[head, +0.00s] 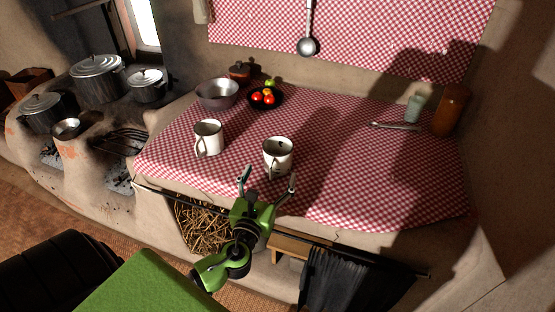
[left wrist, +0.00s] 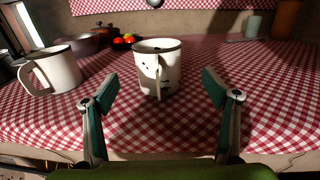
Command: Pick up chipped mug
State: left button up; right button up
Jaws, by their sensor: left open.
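A white enamel mug with dark chip marks and a dark rim (head: 281,159) stands upright on the checked counter cloth. In the left wrist view this mug (left wrist: 170,75) is straight ahead, its handle facing me. A second white mug (head: 209,137) stands to its left, and it also shows in the left wrist view (left wrist: 56,72). My left gripper (head: 268,176) is open and empty at the counter's front edge. Its fingers are spread, one to each side of the chipped mug's line, short of it and apart from it. My right gripper is not in view.
A metal bowl (head: 218,94), a dark bowl of red fruit (head: 265,99) and a small brown pot (head: 239,71) stand behind the mugs. A brown cylinder (head: 451,110) and a pale cup (head: 415,104) stand at right. The cloth (head: 350,170) right of the mugs is clear.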

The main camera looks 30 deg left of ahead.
pick_arm(q)
send_near(281, 146)
jog(key=shift+w+r, duration=0.4)
jog(key=shift+w, duration=0.05)
jog(key=x, duration=0.1)
jog(key=b+x, duration=0.1)
jog(key=x, duration=0.1)
jog(key=b+x, duration=0.1)
jog(key=x, duration=0.1)
jog(key=shift+w+a+f, duration=0.1)
jog(key=shift+f, duration=0.3)
jog(key=shift+r, duration=0.1)
jog(key=c, duration=1.3)
